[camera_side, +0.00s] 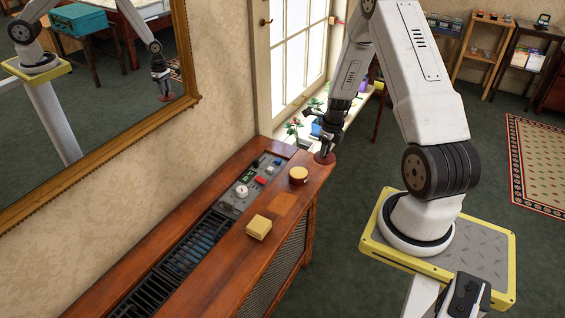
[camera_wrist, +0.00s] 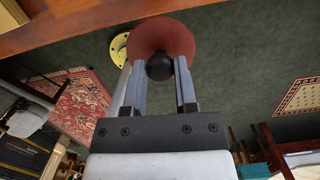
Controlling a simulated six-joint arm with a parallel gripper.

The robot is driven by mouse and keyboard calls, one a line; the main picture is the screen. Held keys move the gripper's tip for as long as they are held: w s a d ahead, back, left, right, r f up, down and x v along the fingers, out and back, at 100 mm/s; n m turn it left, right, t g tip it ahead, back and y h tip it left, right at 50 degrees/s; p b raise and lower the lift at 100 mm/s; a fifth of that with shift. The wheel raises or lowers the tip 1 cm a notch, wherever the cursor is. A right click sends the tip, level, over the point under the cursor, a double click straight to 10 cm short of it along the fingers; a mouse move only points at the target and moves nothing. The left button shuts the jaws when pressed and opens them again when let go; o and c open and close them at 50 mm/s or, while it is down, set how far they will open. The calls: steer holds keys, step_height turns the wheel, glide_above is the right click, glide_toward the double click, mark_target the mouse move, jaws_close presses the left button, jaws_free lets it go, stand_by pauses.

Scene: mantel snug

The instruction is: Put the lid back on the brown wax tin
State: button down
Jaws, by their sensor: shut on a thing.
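My gripper (camera_wrist: 160,80) is shut on a reddish-brown round lid (camera_wrist: 162,38), gripping at its black knob (camera_wrist: 159,68). In the side view, my gripper (camera_side: 325,146) hangs at the far right end of the wooden cabinet top, with the lid (camera_side: 325,158) beneath its fingers. A small round tin (camera_side: 298,175), pale yellow on top with a brownish side, stands on the cabinet top, nearer the camera than the lid and to its left. I cannot make out whether its pale top is open. In the wrist view I cannot identify the tin.
A square yellow block (camera_side: 258,227) sits on the wooden cabinet top (camera_side: 215,278). A dark recessed strip with a grille and small items, including a white round one (camera_side: 242,191), runs along the wall side. Plants (camera_side: 294,127) stand by the window. An orange-brown patch (camera_side: 283,204) is bare.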

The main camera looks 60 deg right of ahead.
steer(key=w+a+f+n, duration=0.1)
steer(key=w+n, duration=0.3)
steer(key=w, duration=0.4)
steer(key=shift+w+a+f+n+y, duration=0.15)
steer(key=shift+w+f+n+y, duration=0.2)
steer(key=shift+f, duration=0.3)
steer(key=shift+f, duration=0.15)
steer(key=shift+f, duration=3)
steer(key=shift+f, duration=0.2)
jaws_free()
steer(key=shift+r, duration=0.15)
step_height(320, 180, up, 7)
stand_by(1.6)
